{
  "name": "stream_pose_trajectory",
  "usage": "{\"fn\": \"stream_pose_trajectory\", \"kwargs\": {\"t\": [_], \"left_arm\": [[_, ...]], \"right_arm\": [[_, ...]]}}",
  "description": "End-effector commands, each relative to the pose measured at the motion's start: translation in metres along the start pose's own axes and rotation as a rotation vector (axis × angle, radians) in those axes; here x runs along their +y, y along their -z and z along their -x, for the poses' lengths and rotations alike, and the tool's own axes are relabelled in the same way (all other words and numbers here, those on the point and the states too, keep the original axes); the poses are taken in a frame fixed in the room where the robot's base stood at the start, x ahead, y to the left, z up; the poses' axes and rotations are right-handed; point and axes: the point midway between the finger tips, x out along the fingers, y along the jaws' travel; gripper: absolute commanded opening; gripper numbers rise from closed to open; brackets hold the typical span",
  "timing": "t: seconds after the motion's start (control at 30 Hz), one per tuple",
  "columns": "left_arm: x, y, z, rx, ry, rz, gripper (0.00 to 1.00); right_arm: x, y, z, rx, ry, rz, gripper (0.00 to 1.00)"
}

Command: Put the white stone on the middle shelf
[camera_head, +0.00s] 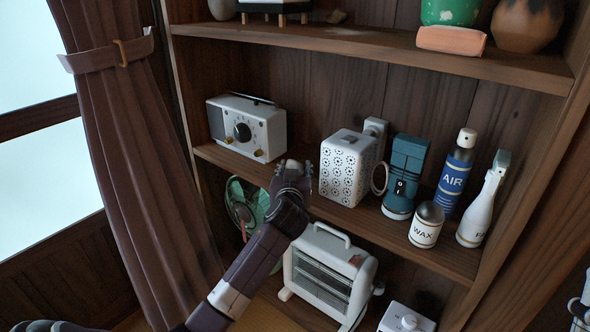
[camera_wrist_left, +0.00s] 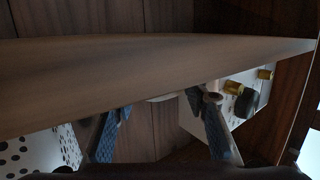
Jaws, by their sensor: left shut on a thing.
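My left gripper (camera_head: 291,176) reaches the front edge of the middle shelf (camera_head: 330,212), in the gap between the radio and the perforated box. It is shut on a small pale thing, the white stone (camera_head: 293,164), which is mostly hidden by the fingers in the head view. In the left wrist view, the fingers (camera_wrist_left: 163,112) stand apart with the shelf board (camera_wrist_left: 130,75) across the picture. Only a thin pale sliver shows between them, and I cannot tell whether the stone touches the shelf.
A white radio (camera_head: 247,127) stands left of the gripper and a white perforated box (camera_head: 347,167) right. A teal device (camera_head: 405,175), wax can (camera_head: 426,224), air spray (camera_head: 455,173) and white spray bottle (camera_head: 482,205) fill the right side. A heater (camera_head: 328,272) stands below.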

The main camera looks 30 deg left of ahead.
Motion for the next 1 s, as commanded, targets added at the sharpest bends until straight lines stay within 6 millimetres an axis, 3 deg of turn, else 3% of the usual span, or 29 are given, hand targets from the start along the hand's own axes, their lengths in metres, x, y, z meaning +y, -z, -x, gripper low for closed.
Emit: {"fn": "stream_pose_trajectory", "kwargs": {"t": [0.27, 0.3, 0.37, 0.73, 1.0], "left_arm": [[0.0, -0.001, 0.0, 0.001, 0.0, 0.0, 0.14], [0.0, -0.001, 0.0, -0.001, 0.0, 0.0, 0.43], [0.0, -0.001, 0.0, -0.001, 0.0, 0.0, 0.48], [0.0, 0.001, 0.001, -0.001, 0.0, 0.0, 0.48], [0.0, 0.002, 0.032, -0.001, 0.0, 0.002, 0.48]], "right_arm": [[0.0, 0.003, 0.0, 0.012, 0.0, -0.001, 0.4], [0.0, 0.003, 0.0, 0.015, 0.0, -0.001, 0.4], [0.0, 0.003, 0.0, 0.014, 0.0, -0.001, 0.4], [0.0, 0.002, -0.001, 0.004, 0.0, -0.001, 0.4], [0.005, -0.045, 0.0, -0.209, -0.007, 0.012, 0.4]]}}
